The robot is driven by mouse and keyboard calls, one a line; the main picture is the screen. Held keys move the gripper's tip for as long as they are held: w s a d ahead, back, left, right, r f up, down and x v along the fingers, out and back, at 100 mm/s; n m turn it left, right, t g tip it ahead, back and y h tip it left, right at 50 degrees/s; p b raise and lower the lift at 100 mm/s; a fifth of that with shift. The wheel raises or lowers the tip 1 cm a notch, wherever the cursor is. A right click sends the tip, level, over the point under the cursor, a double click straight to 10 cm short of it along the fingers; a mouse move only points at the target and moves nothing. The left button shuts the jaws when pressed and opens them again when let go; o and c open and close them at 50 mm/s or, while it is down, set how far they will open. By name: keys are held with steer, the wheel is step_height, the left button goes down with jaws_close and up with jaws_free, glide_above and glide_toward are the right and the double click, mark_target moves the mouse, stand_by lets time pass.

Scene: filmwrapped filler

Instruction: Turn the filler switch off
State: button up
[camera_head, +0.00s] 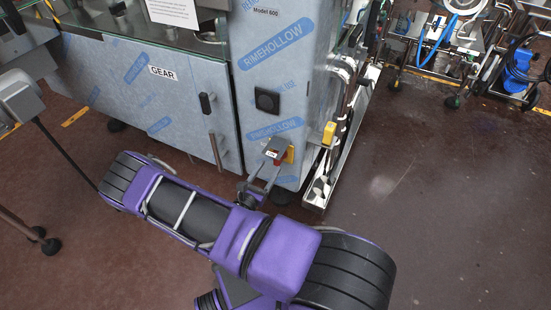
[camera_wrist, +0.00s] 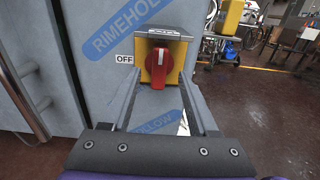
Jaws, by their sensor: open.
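The filler switch is a red rotary knob (camera_wrist: 159,71) on a yellow plate, under a grey hood (camera_wrist: 163,31). Its handle stands roughly upright in the wrist view. A white OFF label (camera_wrist: 124,59) is to its left. In the head view the hooded switch (camera_head: 277,149) sits low on the film-wrapped cabinet's corner post. My gripper (camera_wrist: 161,84) is open, with one finger on each side of the knob's lower part. It also shows just below the switch in the head view (camera_head: 266,172). I cannot tell whether the fingers touch the knob.
The film-wrapped cabinet (camera_head: 150,100) has a long door handle (camera_head: 216,151) left of the switch. A yellow box (camera_head: 329,133) is on the metal frame to the right. Wheeled carts (camera_head: 450,55) stand at the back right. The floor (camera_head: 440,170) at right is clear.

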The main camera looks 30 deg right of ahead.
steer(key=x, duration=0.5)
steer(key=shift+w+d, duration=0.25)
jaws_close()
